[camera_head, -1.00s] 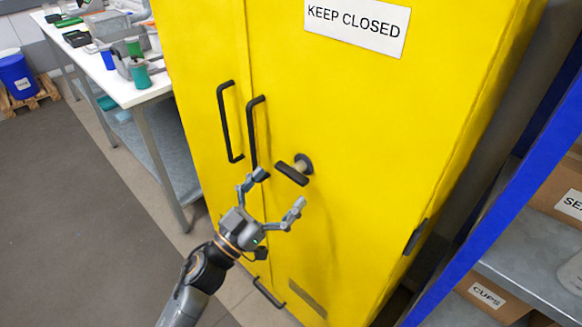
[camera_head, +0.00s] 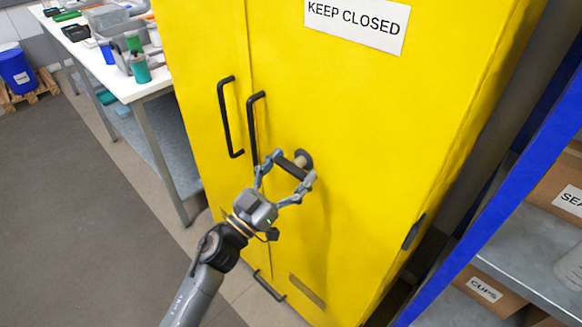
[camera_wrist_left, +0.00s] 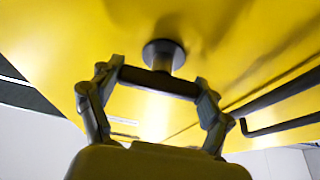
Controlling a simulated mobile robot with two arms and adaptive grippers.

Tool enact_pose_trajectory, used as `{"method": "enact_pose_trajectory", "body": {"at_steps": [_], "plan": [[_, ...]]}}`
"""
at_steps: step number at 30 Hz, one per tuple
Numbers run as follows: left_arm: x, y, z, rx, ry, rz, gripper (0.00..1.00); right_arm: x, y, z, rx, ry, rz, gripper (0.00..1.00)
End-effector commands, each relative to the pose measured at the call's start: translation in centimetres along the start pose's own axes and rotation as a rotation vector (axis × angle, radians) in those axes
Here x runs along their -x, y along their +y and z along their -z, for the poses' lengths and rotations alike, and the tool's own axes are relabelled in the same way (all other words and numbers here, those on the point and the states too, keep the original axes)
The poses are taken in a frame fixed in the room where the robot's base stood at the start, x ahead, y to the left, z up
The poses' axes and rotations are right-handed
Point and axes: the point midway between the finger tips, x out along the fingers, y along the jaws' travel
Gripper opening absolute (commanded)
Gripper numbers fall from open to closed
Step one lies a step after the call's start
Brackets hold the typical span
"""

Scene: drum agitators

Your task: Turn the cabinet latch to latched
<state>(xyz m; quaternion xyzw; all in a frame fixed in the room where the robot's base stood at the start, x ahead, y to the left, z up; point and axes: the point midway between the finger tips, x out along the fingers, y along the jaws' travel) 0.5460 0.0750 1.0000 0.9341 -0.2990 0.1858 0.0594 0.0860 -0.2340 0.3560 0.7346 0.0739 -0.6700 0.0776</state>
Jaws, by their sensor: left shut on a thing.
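The yellow cabinet (camera_head: 370,110) stands upright with both doors shut. Its latch (camera_head: 291,166) is a dark bar handle on a round black base on the right door. My left gripper (camera_head: 285,173) is shut on the latch handle, with one finger at each end of the bar. In the left wrist view the latch handle (camera_wrist_left: 158,82) spans between the two fingertips, its round base (camera_wrist_left: 163,52) behind it. In the head view the bar slants down to the right, partly hidden by the fingers. My right gripper is not in view.
Two black door handles (camera_head: 228,118) stick out left of the latch. A blue-framed shelf with boxes (camera_head: 490,290) stands close on the right. A white table with cups and tools (camera_head: 140,85) is at the left. Grey floor (camera_head: 80,220) is open at lower left.

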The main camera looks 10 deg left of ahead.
Motion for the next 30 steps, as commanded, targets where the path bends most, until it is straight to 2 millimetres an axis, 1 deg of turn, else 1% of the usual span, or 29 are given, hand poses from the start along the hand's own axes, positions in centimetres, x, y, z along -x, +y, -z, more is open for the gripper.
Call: {"method": "enact_pose_trajectory", "body": {"at_steps": [5, 11, 17, 30], "plan": [[0.0, 0.0, 0.0, -0.021, 0.0, -0.008, 0.47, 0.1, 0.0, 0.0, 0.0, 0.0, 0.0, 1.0], [-0.1, -0.1, 0.1, -0.101, -0.001, -0.04, 0.47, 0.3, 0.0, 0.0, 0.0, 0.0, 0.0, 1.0], [-0.1, -0.1, 0.1, -0.246, -0.002, -0.101, 0.47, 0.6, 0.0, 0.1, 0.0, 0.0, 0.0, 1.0], [-0.1, -0.1, 0.2, -0.632, -0.001, -0.262, 0.47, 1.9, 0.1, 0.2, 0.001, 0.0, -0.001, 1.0]]}}
